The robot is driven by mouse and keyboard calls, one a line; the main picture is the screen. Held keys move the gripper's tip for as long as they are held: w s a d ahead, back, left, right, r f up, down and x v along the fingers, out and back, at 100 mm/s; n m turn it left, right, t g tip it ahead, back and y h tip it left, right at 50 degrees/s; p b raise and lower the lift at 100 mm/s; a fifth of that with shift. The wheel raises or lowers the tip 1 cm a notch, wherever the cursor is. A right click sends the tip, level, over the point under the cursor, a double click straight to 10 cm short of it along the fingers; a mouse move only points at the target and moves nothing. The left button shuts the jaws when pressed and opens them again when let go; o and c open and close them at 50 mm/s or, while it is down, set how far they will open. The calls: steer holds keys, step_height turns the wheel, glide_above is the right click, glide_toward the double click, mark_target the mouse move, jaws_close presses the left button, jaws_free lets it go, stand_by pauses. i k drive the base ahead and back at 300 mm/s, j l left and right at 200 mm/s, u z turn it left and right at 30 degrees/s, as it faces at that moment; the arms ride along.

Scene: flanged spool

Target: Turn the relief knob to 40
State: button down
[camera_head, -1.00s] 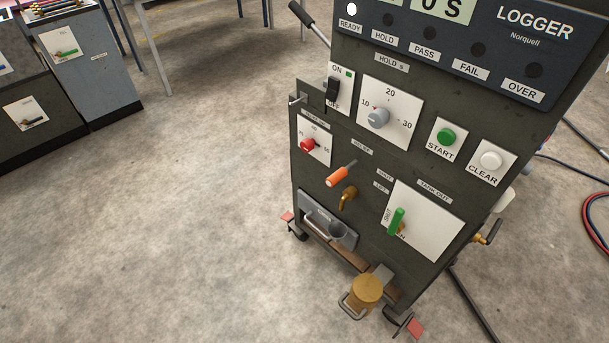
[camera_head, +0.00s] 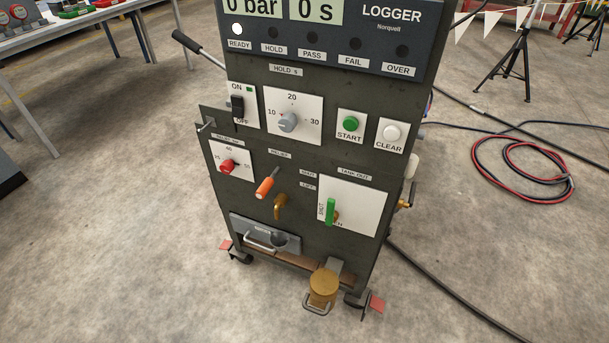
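The relief knob is a small red knob (camera_head: 227,167) on a white dial plate (camera_head: 232,158) at the left of the dark cart's (camera_head: 300,200) front panel. The plate carries a 40 at its top and a number at each side, the right one looking like 55. The knob's pointer is too small to read. A small label above the plate is too blurred to read surely. My gripper is not in this view.
Near the knob are an orange-handled lever (camera_head: 266,187), a brass spout (camera_head: 280,206), a grey hold dial (camera_head: 289,121) and a black ON/OFF switch (camera_head: 237,107). A green tank lever (camera_head: 331,211) is at right. Floor before the cart is clear; cables (camera_head: 530,170) lie right.

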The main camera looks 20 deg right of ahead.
mark_target(227, 166)
steer(key=i+u, duration=0.25)
steer(key=i, duration=0.3)
steer(key=i+l+u, duration=0.2)
steer(key=i, duration=0.3)
